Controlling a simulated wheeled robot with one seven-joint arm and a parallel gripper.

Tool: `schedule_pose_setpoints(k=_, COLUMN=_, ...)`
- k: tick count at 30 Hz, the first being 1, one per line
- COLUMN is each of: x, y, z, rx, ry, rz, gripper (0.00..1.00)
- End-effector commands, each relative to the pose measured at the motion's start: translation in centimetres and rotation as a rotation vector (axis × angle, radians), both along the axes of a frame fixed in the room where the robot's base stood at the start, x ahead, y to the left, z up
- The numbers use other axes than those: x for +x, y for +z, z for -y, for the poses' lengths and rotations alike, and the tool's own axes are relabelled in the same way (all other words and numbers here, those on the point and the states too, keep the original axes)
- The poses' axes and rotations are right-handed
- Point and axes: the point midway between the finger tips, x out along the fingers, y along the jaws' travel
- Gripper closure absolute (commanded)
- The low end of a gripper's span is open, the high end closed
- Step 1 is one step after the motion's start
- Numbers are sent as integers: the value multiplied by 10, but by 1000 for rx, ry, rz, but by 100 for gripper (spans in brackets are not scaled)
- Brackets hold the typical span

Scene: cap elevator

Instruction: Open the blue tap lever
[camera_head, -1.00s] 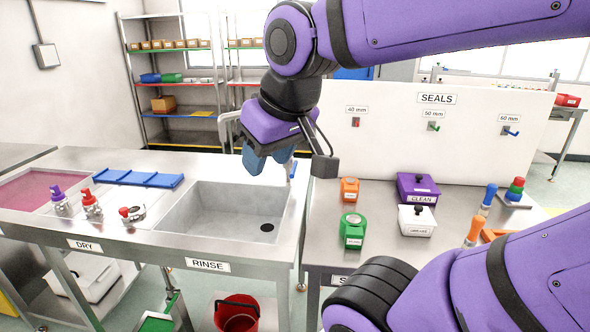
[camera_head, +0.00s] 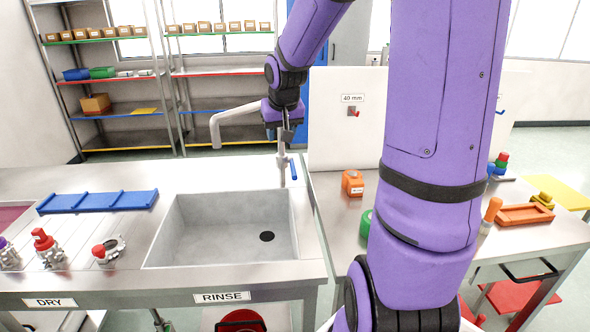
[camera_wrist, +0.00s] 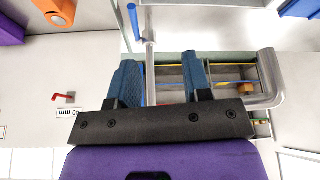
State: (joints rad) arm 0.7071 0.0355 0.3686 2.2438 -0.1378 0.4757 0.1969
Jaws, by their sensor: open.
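The tap is a grey post (camera_head: 282,158) at the back right of the sink, with a grey spout (camera_head: 236,116) bending down to the left. Its blue lever (camera_head: 293,168) hangs on the post's right side, low and roughly upright. My gripper (camera_head: 286,132) is at the upper part of the post, above the lever. In the wrist view my gripper (camera_wrist: 160,58) is open with blue fingertips. The post shows in the gap between them; contact cannot be told. There the blue lever (camera_wrist: 134,22) lies beyond the left fingertip, apart from it.
The empty sink (camera_head: 225,232) lies in front of the tap. A white panel with a red 40 mm hook (camera_head: 353,112) stands to the right. An orange block (camera_head: 352,183) is on the right bench. My arm hides part of that bench.

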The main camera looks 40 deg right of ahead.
Motion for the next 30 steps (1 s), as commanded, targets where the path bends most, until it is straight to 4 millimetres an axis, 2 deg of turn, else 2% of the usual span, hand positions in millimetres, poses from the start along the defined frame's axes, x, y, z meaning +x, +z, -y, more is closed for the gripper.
schedule_pose_setpoints(k=1, x=7, y=-12, z=15, rx=19, ry=-24, rz=1, gripper=55)
schedule_pose_setpoints(k=9, x=36, y=-67, z=81, rx=111, ry=-131, rz=49, gripper=55)
schedule_pose_setpoints(k=15, x=45, y=-94, z=114, rx=165, ry=-191, rz=88, gripper=55)
schedule_pose_setpoints(k=23, x=51, y=-109, z=127, rx=186, ry=-214, rz=107, gripper=55)
schedule_pose_setpoints(k=30, x=66, y=-141, z=129, rx=187, ry=-213, rz=106, gripper=55)
